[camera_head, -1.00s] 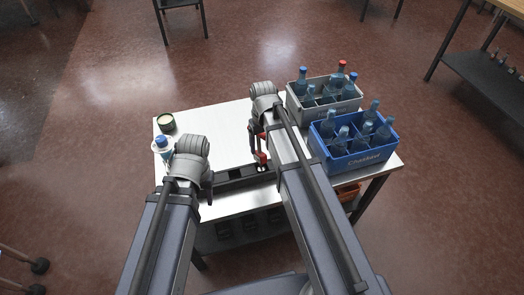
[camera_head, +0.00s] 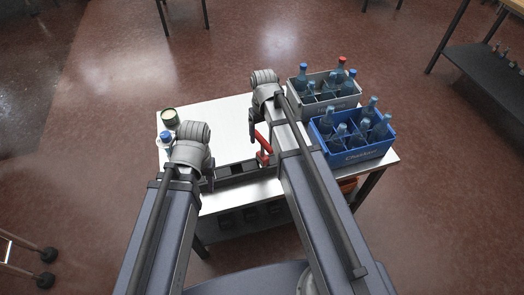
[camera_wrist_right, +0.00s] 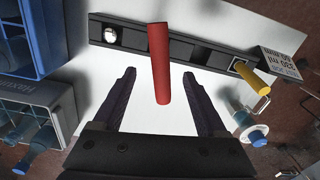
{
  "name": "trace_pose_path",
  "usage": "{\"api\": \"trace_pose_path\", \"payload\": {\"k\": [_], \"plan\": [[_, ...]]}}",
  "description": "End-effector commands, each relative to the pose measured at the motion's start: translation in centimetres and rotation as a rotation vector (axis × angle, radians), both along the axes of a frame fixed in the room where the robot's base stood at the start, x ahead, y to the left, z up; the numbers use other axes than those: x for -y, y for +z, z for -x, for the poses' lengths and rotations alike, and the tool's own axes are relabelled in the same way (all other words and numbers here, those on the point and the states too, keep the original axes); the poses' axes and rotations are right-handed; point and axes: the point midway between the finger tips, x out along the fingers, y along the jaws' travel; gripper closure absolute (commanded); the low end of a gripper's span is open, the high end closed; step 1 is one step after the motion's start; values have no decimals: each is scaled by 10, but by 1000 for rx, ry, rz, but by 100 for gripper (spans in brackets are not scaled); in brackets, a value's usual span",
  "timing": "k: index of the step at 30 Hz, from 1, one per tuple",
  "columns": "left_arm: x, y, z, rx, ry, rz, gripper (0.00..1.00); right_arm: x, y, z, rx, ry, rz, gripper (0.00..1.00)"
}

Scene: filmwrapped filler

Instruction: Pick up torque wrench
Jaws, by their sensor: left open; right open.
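A red handle (camera_wrist_right: 159,63), which looks like the torque wrench's, rises from a black rack (camera_wrist_right: 205,55) in the right wrist view. The red part (camera_head: 263,144) also shows in the head view beside my right gripper (camera_head: 256,138). In the wrist view my right gripper (camera_wrist_right: 158,74) is open, with one finger on each side of the handle and gaps showing on both sides. How far the handle lies from the fingertips in depth is unclear. My left gripper (camera_head: 205,181) is open and empty near the table's front left. The wrench's lower end is hidden.
A grey crate (camera_head: 325,102) and a blue crate (camera_head: 352,156), both holding bottles, stand on the right of the white table (camera_head: 215,127). A blue-capped bottle (camera_head: 166,140) and a round tin (camera_head: 170,118) stand at left. The table's middle is clear.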

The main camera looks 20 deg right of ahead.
Motion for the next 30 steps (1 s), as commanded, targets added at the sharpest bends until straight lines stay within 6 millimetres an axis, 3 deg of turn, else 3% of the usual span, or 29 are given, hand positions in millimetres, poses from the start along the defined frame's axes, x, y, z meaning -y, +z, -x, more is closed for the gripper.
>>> {"api": "trace_pose_path", "payload": {"k": [3, 14, 24, 30], "plan": [[0, -16, 0, 0, 0, 0, 50, 0, -16, 0, 0, 0, 0, 25], [0, -25, 0, 0, 0, 0, 50, 0, -25, -2, 0, 0, 0, 25], [0, -66, 0, 0, -1, 0, 50, 1, -66, -6, 0, 0, 0, 25], [0, -69, 0, 0, -1, 0, 50, 1, -69, -6, 0, 0, 1, 25]]}}
